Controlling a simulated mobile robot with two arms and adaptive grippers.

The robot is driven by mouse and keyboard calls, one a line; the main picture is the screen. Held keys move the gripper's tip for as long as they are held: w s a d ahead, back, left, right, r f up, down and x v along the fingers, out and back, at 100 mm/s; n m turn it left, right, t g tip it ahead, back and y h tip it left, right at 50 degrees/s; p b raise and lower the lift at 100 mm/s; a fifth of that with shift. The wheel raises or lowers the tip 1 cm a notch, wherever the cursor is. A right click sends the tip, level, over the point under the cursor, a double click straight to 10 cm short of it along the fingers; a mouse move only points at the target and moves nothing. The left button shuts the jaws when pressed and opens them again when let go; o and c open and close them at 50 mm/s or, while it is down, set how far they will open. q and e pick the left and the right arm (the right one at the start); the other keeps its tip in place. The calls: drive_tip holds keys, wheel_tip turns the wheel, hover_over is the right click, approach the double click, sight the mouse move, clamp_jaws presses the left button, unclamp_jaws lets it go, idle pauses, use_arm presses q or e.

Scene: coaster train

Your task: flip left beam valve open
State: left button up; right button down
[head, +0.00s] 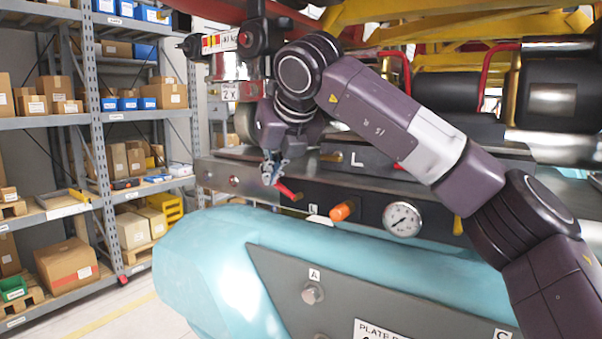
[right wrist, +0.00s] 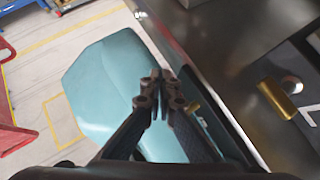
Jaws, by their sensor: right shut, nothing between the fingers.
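A valve with a red lever (head: 287,191) sits on the dark front panel of the beam, below and left of a plate marked L (head: 357,158). The lever slants down to the right, toward a small brass end. My right gripper (head: 271,170) is shut and empty, its fingertips at the lever's upper left end. I cannot tell whether they touch it. In the right wrist view the closed fingers (right wrist: 160,84) point past the beam edge, and the red lever cannot be made out. My left gripper is not in view.
An orange knob (head: 343,210) and a round gauge (head: 403,219) are right of the lever. A large teal body (head: 200,255) with a grey plate lies below the panel. Shelves with boxes (head: 95,150) are at the left.

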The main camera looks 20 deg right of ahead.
drive_tip(key=p, duration=0.2)
drive_tip(key=g+h+p, duration=0.1)
drive_tip(key=shift+w+a+f+g+p, duration=0.1)
drive_tip(key=shift+w+a+g+p, duration=0.1)
drive_tip(key=shift+w+g+p, duration=0.15)
drive_tip(key=shift+w+a+f+b, duration=0.1)
drive_tip(key=shift+a+f+b, duration=0.05)
drive_tip(key=shift+f+b, duration=0.35)
drive_tip(key=shift+w+a, duration=0.1)
drive_tip(key=shift+s+d+f+b, duration=0.1)
drive_tip(key=shift+s+d+b, duration=0.2)
drive_tip(key=shift+d+b, duration=0.1)
drive_tip(key=shift+s+d+f+b, duration=0.2)
drive_tip(key=shift+s+b, duration=0.2)
drive_tip(key=shift+b, duration=0.25)
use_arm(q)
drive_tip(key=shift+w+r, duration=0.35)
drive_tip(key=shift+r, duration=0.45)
use_arm(e)
drive_tip(key=shift+r, duration=0.15)
